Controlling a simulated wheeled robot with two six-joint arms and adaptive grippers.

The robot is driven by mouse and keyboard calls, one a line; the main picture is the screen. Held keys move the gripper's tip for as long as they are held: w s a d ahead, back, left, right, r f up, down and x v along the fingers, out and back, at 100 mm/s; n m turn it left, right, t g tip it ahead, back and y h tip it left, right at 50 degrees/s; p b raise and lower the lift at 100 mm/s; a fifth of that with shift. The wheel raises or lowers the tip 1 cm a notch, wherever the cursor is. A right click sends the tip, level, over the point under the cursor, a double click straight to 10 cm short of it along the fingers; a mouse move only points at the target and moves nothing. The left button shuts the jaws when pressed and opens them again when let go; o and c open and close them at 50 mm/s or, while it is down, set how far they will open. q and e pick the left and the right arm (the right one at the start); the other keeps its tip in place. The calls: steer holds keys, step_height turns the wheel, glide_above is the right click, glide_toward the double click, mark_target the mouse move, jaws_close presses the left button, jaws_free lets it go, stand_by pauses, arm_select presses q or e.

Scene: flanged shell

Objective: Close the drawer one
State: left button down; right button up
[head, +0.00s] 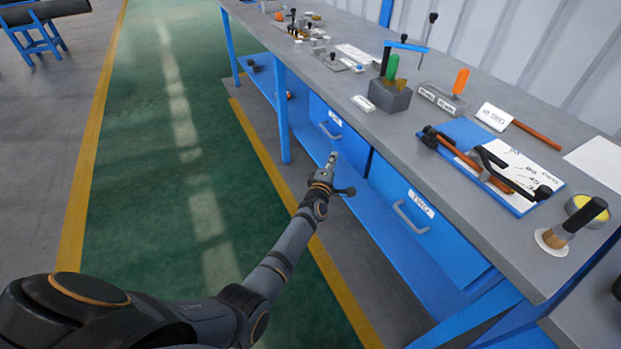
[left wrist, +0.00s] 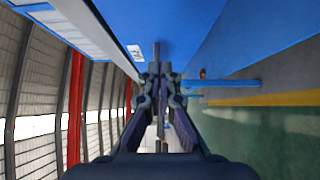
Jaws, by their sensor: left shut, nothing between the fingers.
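Drawer one (head: 350,143) is a blue drawer under the workbench, with a white label (head: 335,117) and a grey handle (head: 330,131). How far it stands out is hard to tell. My left gripper (head: 332,158) is shut and empty, just below the handle in the head view, in front of the drawer's face. In the left wrist view the gripper (left wrist: 160,75) points at a blue face with a small white label (left wrist: 135,52) and a grey bar beside it. Whether it touches the drawer cannot be told. My right gripper is not in view.
Drawer two (head: 440,235), with its own handle (head: 410,217), is nearer on the same bench. A blue leg (head: 283,115) stands beyond drawer one. The green floor (head: 190,170) is clear.

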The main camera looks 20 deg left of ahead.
arm_select(q)
steer(key=s+d, duration=0.1)
steer(key=s, duration=0.6)
steer(key=shift+s+f+p, duration=0.2)
steer(key=shift+s+p, duration=0.15)
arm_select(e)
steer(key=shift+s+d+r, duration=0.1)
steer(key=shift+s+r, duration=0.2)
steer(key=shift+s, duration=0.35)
